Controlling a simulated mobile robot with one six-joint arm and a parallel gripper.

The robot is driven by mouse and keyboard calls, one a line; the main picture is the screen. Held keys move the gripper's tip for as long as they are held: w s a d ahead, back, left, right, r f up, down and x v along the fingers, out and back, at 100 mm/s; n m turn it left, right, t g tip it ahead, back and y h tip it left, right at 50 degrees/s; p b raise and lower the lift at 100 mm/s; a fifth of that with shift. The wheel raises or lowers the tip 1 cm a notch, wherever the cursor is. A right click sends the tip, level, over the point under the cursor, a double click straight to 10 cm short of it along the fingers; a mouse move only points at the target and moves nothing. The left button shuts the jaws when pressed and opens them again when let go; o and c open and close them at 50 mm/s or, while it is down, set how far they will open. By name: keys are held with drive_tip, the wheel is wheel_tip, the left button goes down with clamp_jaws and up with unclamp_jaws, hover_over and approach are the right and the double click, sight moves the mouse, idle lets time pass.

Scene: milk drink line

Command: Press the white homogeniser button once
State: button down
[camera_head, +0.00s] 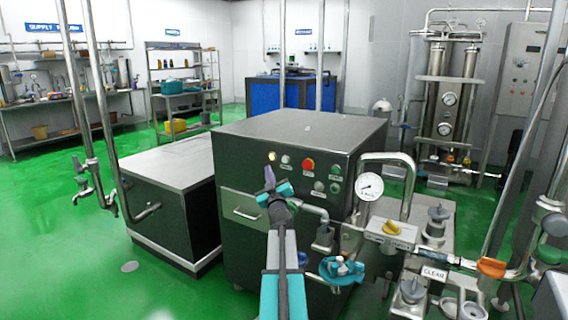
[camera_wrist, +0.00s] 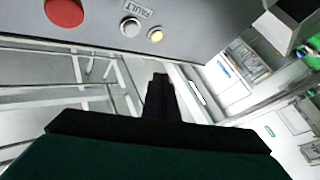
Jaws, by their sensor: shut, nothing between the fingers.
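The homogeniser is a dark grey cabinet (camera_head: 345,135) with a control panel on its front. A round white control (camera_head: 286,161) sits between a lit yellow lamp (camera_head: 272,156) and a red button (camera_head: 308,164). A paler round control (camera_head: 319,186) sits lower; I cannot tell for sure which is the white button. In the wrist view the white control (camera_wrist: 130,27) is near a FAULT label, with the yellow lamp (camera_wrist: 155,34) and red button (camera_wrist: 63,12) either side. My gripper (camera_head: 269,175) is shut and empty, just below the yellow lamp in the head view. In the wrist view its tip (camera_wrist: 160,78) appears apart from the panel.
Two green controls (camera_head: 337,169) sit at the panel's right. A drawer-like handle (camera_head: 246,214) is left of my arm. A pipe with a pressure gauge (camera_head: 369,186) and valves with a yellow handle (camera_head: 398,227) stand to the right. A lower steel-topped box (camera_head: 170,165) stands left.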

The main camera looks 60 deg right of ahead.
idle(0.4)
drive_tip(key=shift+d+p, duration=1.65)
drive_tip(key=shift+d, duration=2.75)
drive_tip(key=shift+d+p, duration=0.3)
drive_tip(key=shift+d, duration=0.6)
drive_tip(key=shift+a, duration=0.9)
drive_tip(key=shift+a+b, duration=0.1)
drive_tip(key=shift+b, duration=0.2)
drive_tip(key=shift+a+b, duration=0.8)
drive_tip(key=shift+a, duration=1.6)
